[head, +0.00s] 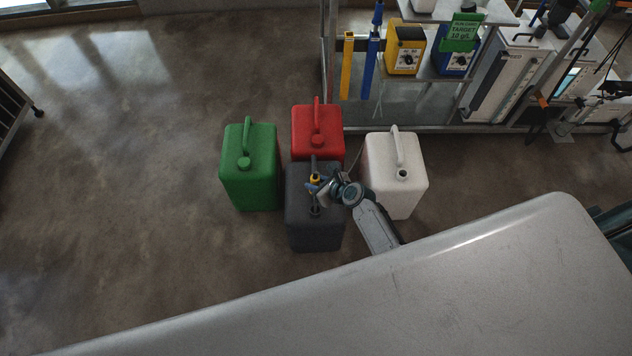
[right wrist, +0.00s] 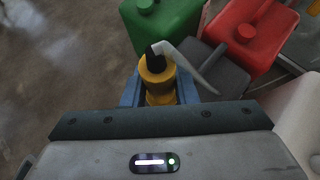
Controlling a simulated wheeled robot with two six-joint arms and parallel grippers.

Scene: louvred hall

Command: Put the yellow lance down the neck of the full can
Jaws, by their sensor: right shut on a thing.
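My right gripper (head: 323,188) is shut on the yellow lance (head: 315,179), above the dark grey can (head: 305,235). In the right wrist view, the lance's yellow head (right wrist: 157,85), with a black top and pale hose, sits between the blue fingers (right wrist: 158,95). The lance's lower part is dark and small in the head view; I cannot tell whether its tip is inside the grey can's neck or above it. The white can (head: 404,198) to the right shows a dark open neck. Which can is full cannot be told. My left gripper is not in view.
A green can (head: 249,180) stands left and a red can (head: 317,138) behind, both capped. A rack at the back holds a yellow pump (head: 404,50), a blue pump (head: 455,60) and upright yellow and blue holders. Floor to the left is clear.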

